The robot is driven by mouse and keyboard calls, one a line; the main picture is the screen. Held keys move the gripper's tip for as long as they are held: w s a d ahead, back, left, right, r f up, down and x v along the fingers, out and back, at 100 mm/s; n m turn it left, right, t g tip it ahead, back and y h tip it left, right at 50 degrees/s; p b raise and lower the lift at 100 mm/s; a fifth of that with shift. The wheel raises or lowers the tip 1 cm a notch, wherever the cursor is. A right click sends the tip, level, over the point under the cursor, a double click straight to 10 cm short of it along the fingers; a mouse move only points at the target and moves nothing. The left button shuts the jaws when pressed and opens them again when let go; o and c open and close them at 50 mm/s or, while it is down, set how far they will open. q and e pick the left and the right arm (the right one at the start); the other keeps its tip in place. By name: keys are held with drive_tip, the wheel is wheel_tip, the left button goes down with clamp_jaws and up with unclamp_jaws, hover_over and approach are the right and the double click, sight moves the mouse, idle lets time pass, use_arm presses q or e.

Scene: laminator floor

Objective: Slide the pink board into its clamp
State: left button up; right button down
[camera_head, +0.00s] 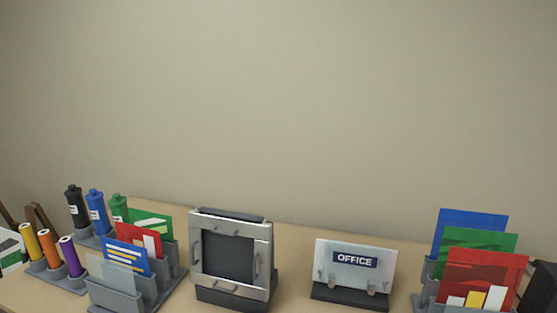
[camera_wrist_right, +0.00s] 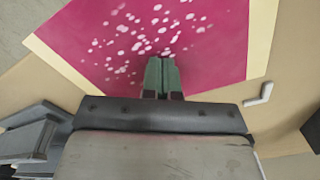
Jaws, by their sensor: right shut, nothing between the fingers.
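The pink board (camera_wrist_right: 215,40), magenta with white speckles and a cream border, fills the upper part of the right wrist view. It runs out of the picture at the top. My right gripper (camera_wrist_right: 161,62) is shut with nothing between its green fingers. The fingertips overlap the board's lower middle; I cannot tell whether they touch it. A small pale hooked piece (camera_wrist_right: 259,95) lies by the board's lower right corner; I cannot tell if it is part of a clamp. The pink board does not show in the head view. My left gripper is not in view.
In the head view, a grey framed device (camera_head: 200,256) stands mid-table. An OFFICE sign (camera_head: 355,262) is right of it. Racks of coloured cards and bottles stand left; a rack with red (camera_head: 484,275), green and blue sheets stands right. Grey rack parts (camera_wrist_right: 30,140) show lower left in the wrist view.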

drive_tip(key=shift+w+d+b, duration=0.15)
drive_tip(key=shift+w+d, duration=0.05)
drive_tip(key=shift+w, duration=0.5)
drive_tip(key=shift+w+d+b, duration=0.2)
drive_tip(key=shift+w+d, duration=0.05)
drive_tip(key=shift+w, duration=0.4)
drive_tip(key=shift+w+d+b, duration=0.15)
drive_tip(key=shift+w+d, duration=0.05)
drive_tip(key=shift+w, duration=0.5)
drive_tip(key=shift+w, duration=0.1)
drive_tip(key=shift+r+p, duration=3.55)
drive_tip(key=shift+p, duration=0.85)
drive_tip(key=shift+f, duration=0.1)
